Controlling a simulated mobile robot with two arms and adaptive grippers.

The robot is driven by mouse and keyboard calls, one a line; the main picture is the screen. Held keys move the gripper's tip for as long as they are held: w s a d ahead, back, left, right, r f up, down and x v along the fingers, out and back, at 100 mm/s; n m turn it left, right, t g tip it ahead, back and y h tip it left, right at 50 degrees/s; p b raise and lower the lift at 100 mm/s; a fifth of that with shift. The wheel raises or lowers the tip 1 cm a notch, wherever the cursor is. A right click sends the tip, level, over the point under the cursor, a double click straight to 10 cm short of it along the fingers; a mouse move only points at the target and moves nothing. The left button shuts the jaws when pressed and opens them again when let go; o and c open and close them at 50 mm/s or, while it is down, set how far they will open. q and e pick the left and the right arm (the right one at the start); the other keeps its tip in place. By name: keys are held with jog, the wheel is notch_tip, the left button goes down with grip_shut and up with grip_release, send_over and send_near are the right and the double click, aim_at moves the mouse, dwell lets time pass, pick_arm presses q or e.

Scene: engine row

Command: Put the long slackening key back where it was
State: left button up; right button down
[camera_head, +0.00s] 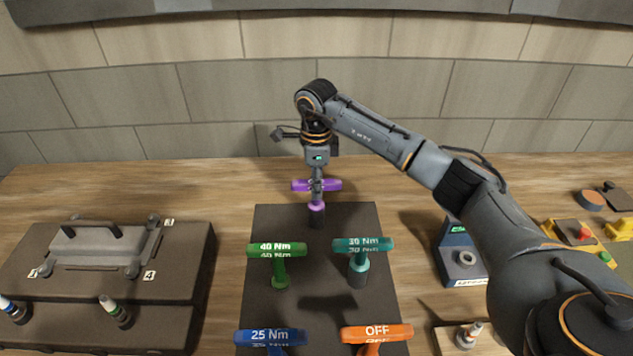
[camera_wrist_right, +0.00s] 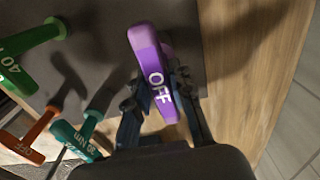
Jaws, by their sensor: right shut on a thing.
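The purple T-shaped key marked OFF (camera_head: 328,185) is in my right gripper (camera_head: 317,182), at the back edge of the dark mat (camera_head: 310,240). Its handle is level and its dark socket end points down. I cannot tell whether that end touches the mat. In the right wrist view the fingers sit on both sides of the purple handle (camera_wrist_right: 153,65), which reads OFF. An orange key also marked OFF (camera_head: 377,333) stands at the front right of the mat. My left gripper is not in view.
A green 40 Nm key (camera_head: 279,249), a teal 30 Nm key (camera_head: 363,245) and a blue 25 Nm key (camera_head: 271,337) stand on the mat. A dark case (camera_head: 185,250) is left, a blue-grey device (camera_head: 463,257) right. Bare wood lies behind the mat.

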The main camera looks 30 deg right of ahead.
jog(key=c, duration=1.2)
grip_release()
jog(key=shift+f, duration=0.1)
jog(key=shift+o, duration=0.2)
jog(key=shift+r, duration=0.35)
notch_tip(320, 180, up, 12)
jog(key=b, duration=0.3)
jog(key=shift+f+b, duration=0.2)
jog(key=shift+b, duration=0.15)
